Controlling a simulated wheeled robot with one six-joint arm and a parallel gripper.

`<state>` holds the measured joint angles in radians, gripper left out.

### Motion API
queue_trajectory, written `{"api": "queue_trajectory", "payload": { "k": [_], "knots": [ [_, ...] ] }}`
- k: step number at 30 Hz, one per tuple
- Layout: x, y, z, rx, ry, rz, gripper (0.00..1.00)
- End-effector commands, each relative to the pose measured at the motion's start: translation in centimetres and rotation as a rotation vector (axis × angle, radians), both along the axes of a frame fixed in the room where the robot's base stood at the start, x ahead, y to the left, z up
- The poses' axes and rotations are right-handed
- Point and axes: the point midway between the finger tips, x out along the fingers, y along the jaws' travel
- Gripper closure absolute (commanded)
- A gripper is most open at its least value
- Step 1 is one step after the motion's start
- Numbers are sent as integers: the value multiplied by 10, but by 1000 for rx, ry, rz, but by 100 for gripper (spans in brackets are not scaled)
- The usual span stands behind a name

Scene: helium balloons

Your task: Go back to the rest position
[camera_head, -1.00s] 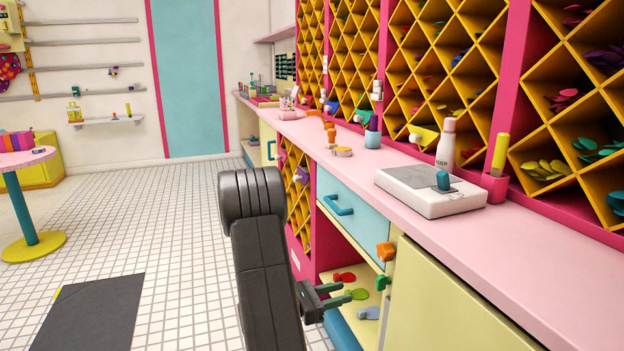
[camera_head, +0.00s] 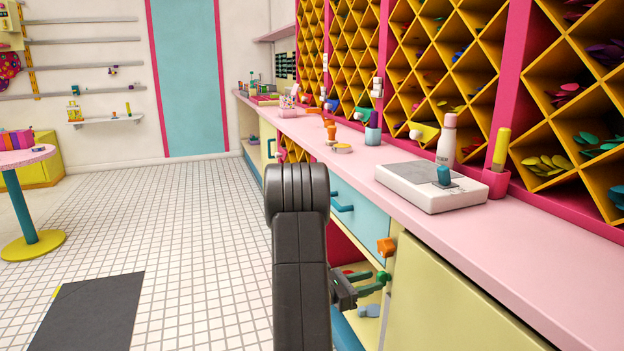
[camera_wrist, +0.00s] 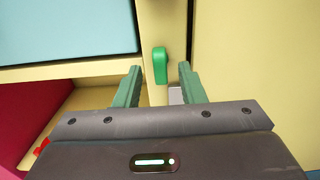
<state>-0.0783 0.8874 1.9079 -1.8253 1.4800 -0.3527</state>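My gripper (camera_head: 372,284) is low in front of the pink counter's cabinets in the head view, at the open shelf compartment beside the yellow door. In the wrist view my gripper (camera_wrist: 158,88) has its two green fingers spread apart, with nothing held between them. A green knob or latch (camera_wrist: 160,66) shows just beyond and between the fingertips, at the edge of the cabinet; whether a finger touches it cannot be told. My black arm hides part of the cabinet front in the head view.
An orange knob (camera_head: 386,247) and a blue drawer with a teal handle (camera_head: 342,204) are close to my arm. The pink counter (camera_head: 540,252) above carries a white device (camera_head: 428,188) and a bottle (camera_head: 446,142).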

Motion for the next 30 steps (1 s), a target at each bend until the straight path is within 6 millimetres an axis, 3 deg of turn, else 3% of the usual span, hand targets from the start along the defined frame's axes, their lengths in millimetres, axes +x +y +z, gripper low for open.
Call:
{"api": "queue_trajectory", "payload": {
  "k": [4, 22, 30],
  "knots": [
    [8, -25, -1, 0, -2, -5, 64],
    [10, -22, 4, -178, 492, 0, 64],
    [-5, 23, 0, -176, 479, 5, 64]
  ]
}}
